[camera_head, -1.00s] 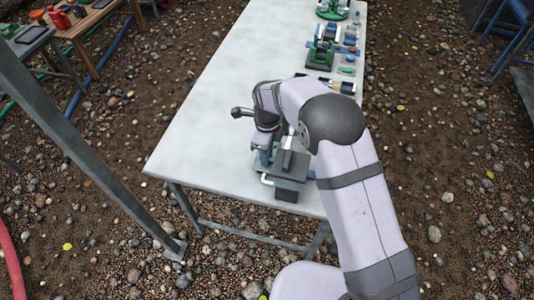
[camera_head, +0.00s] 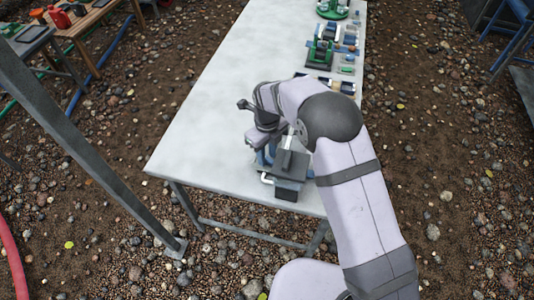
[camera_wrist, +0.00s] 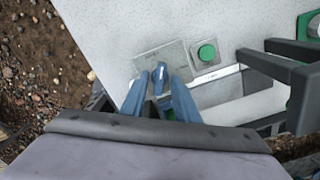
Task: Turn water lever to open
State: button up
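In the wrist view a small blue lever or knob (camera_wrist: 160,76) with a pale mark stands on a grey metal plate (camera_wrist: 155,59). I take it to be the water lever. My gripper's blue fingers (camera_wrist: 159,88) are apart, one on each side of it, with narrow gaps visible. Contact cannot be made out. In the head view my gripper (camera_head: 266,157) is low over the near end of the pale table (camera_head: 205,130). My arm hides the lever there.
A green round button (camera_wrist: 207,52) on a grey base is right of the lever in the wrist view. Dark bracket arms (camera_wrist: 275,67) stand farther right. Green stands (camera_head: 320,53) and small parts line the table's far right side. The table's left side is clear.

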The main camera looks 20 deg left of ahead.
jog(key=shift+r, duration=0.1)
jog(key=shift+r+p, duration=2.7)
jog(key=shift+r, duration=0.75)
